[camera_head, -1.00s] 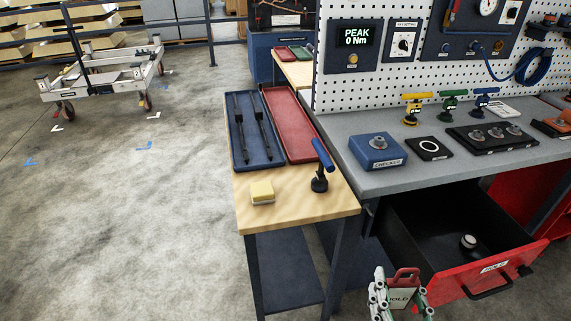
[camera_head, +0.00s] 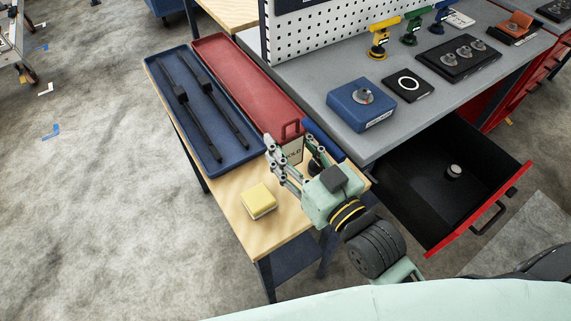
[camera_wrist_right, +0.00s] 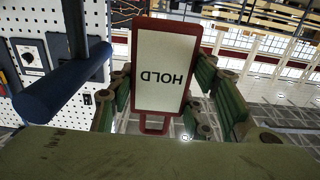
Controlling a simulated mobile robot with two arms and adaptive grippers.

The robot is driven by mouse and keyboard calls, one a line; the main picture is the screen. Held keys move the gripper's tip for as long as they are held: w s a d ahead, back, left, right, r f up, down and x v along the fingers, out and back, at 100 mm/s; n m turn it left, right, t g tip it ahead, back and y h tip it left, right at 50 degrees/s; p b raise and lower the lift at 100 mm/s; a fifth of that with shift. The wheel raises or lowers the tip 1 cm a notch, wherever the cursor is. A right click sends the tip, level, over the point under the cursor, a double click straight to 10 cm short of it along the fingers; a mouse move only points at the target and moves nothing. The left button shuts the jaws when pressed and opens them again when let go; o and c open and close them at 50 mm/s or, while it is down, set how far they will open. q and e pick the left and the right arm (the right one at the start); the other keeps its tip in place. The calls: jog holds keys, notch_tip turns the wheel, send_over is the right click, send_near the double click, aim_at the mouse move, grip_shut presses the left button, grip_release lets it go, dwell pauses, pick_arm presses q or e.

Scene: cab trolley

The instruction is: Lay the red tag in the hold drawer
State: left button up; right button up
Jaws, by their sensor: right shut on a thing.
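The red tag (camera_head: 292,148), a red-framed card with a white HOLD face, is held upright in my right gripper (camera_head: 284,160), above the right part of the wooden table. In the right wrist view the tag (camera_wrist_right: 164,70) fills the space between the green fingers (camera_wrist_right: 165,95), its lettering upside down. The hold drawer (camera_head: 420,190) is pulled open under the grey bench, to the right of the gripper, with a red front. A small round grey-topped object (camera_head: 454,172) sits on its black floor. My left gripper is not in view.
The wooden table (camera_head: 240,226) holds a blue tray (camera_head: 190,70) with two black tools, a red tray (camera_head: 235,75) and a yellow block (camera_head: 258,200). A blue-handled tool (camera_head: 322,138) stands close behind the gripper. The grey bench (camera_head: 330,75) carries a blue checker box (camera_head: 360,105).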

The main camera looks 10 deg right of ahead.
jog(key=shift+s+f, duration=0.2)
jog(key=shift+f, duration=0.4)
jog(key=shift+s+f, duration=0.15)
jog(key=shift+f, duration=0.4)
jog(key=shift+w+f, duration=0.15)
jog(key=shift+f, duration=2)
jog(key=o, duration=0.8)
jog(key=shift+o, duration=0.2)
